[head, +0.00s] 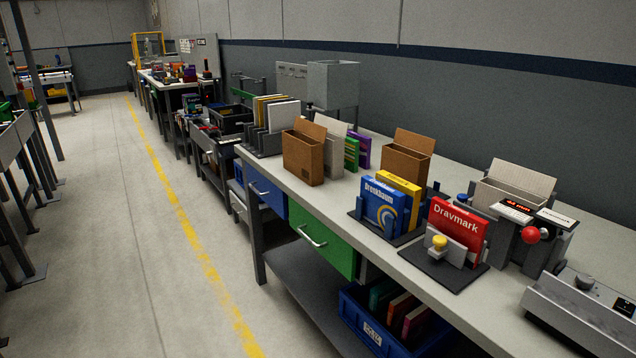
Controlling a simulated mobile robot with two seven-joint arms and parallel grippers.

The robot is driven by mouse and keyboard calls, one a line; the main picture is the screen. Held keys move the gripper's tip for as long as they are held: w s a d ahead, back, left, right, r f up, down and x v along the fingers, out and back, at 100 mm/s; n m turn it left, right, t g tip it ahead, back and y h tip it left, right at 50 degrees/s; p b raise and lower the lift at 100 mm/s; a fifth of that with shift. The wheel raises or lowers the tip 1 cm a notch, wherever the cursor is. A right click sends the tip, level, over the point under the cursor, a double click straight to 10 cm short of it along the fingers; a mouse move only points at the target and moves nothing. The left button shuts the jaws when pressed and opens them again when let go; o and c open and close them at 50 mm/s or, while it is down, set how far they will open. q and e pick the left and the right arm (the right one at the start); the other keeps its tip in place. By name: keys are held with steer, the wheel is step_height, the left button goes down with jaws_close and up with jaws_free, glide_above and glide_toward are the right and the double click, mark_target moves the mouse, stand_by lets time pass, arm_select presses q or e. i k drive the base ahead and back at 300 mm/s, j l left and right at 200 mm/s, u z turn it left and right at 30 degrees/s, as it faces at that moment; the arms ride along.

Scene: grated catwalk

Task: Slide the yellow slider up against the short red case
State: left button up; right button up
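The red case (460,221), marked "Dravmark", stands upright on a dark base plate (443,269) on the right part of the workbench. The yellow slider shows as a yellow knob (439,242) in front of a light grey upright plate (455,250) on the same base. The plate covers the lower part of the red case's front. I cannot tell whether the plate touches the case or a gap lies between them. Neither of my grippers is in view.
Left of it, a blue case (382,207) and a yellow case (405,190) stand on another dark base. A device with a red ball (530,235) stands to the right. Brown file holders (303,158) stand farther back. The aisle floor (110,230) at left is clear.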

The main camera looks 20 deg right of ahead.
mark_target(439, 245)
steer(key=z, duration=1.25)
